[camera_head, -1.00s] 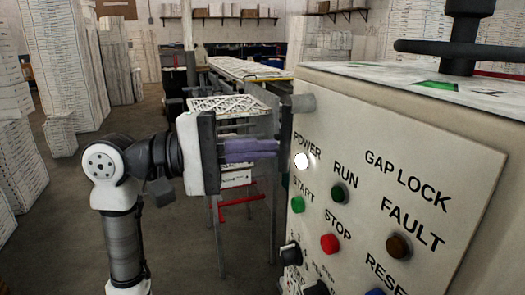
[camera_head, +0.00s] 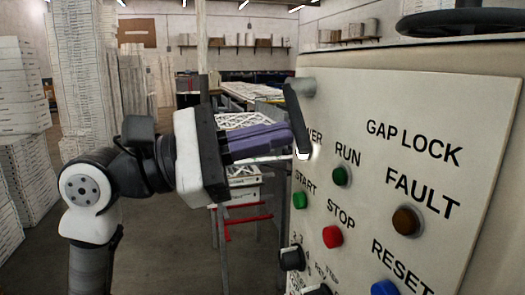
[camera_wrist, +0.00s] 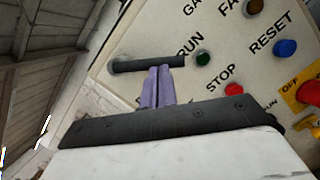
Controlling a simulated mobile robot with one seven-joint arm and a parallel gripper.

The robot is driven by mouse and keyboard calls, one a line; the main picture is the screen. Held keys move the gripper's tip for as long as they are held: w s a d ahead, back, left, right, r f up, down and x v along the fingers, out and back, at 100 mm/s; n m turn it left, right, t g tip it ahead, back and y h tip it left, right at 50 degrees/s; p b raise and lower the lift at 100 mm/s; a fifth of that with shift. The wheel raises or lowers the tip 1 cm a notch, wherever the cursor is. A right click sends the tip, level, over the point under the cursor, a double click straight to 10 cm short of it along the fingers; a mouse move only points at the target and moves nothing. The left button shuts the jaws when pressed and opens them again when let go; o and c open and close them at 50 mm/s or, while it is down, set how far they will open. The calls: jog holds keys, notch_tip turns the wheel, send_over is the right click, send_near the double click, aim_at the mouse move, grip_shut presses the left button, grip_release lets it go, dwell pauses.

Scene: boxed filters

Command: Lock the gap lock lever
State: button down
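The gap lock lever (camera_head: 298,122) is a dark bar on a grey round pivot (camera_head: 303,87) at the upper left of the control panel. It slants down to the right, and its lower end covers part of the POWER label and lamp. My gripper (camera_head: 287,136) comes from the left with its purple fingers close together. The fingertips reach the lever's side and seem to touch it. In the wrist view the lever (camera_wrist: 148,63) lies across just beyond the fingertips (camera_wrist: 158,70), which sit side by side. It does not appear held between them.
The panel (camera_head: 440,110) has a green RUN lamp (camera_head: 341,177), green START (camera_head: 299,200), red STOP (camera_head: 333,237), amber FAULT (camera_head: 406,221) and blue RESET (camera_head: 384,289) close to the lever. A dark handwheel (camera_head: 465,22) is above. Stacked boxes (camera_head: 85,75) stand at the left.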

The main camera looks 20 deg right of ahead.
jog(key=r+n, duration=0.1)
jog(key=n, duration=0.1)
jog(key=s+r+n+t, duration=0.1)
jog(key=n, duration=0.2)
jog(key=s+r+n+t, duration=0.1)
jog(key=n, duration=0.1)
jog(key=shift+s+d+n+h+b, duration=0.1)
jog(key=shift+s+n+h+b, duration=0.1)
jog(key=shift+n+h+b, duration=0.15)
jog(key=shift+r, duration=0.15)
dwell(0.4)
jog(key=f+b, duration=0.1)
jog(key=a+f+b, duration=0.2)
jog(key=f, duration=0.1)
jog(key=shift+w+b, duration=0.2)
jog(key=shift+b, duration=0.15)
jog(key=v, duration=1)
jog(key=shift+r+b, duration=0.3)
jog(key=shift+b, duration=0.15)
jog(key=shift+s, duration=0.1)
